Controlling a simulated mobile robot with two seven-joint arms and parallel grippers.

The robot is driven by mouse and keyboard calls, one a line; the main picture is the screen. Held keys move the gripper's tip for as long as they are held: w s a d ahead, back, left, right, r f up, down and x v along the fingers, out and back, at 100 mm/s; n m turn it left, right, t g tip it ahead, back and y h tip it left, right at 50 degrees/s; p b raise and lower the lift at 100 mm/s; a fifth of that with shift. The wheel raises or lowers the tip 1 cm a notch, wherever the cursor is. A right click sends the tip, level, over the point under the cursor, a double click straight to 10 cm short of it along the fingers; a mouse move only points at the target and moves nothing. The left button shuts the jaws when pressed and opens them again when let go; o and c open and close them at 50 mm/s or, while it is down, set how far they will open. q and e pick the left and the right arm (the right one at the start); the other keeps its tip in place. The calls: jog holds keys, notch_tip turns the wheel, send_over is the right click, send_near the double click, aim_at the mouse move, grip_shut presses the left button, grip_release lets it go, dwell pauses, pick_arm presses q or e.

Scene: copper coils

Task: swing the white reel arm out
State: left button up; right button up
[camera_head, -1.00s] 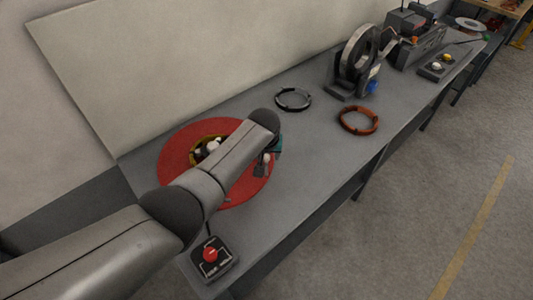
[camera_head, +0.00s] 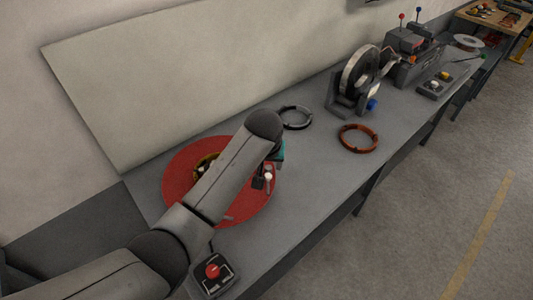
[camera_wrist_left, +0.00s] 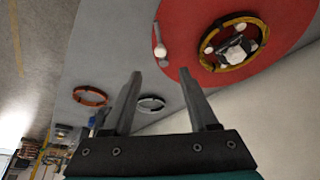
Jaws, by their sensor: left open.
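A red round turntable (camera_head: 178,180) lies flat on the grey bench. Its hub with a yellow ring (camera_wrist_left: 204,57) and several white ends shows in the left wrist view; in the head view my left arm partly covers it. A small white-ended arm (camera_wrist_left: 160,50) stands near the disc's edge, and its white end also shows in the head view (camera_head: 268,176). My left gripper (camera_wrist_left: 161,75) is open, its fingers pointing toward this arm. The white end appears between the fingertips in the wrist view, with no clear contact. My right gripper is out of view.
A control box with a red button (camera_head: 212,272) sits at the near bench edge. A dark ring (camera_head: 297,117) and a copper coil (camera_head: 358,138) lie farther along. A reel stand (camera_head: 352,97) and a machine with levers (camera_head: 416,62) stand beyond.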

pick_arm(q)
jog(key=shift+v, duration=2.65)
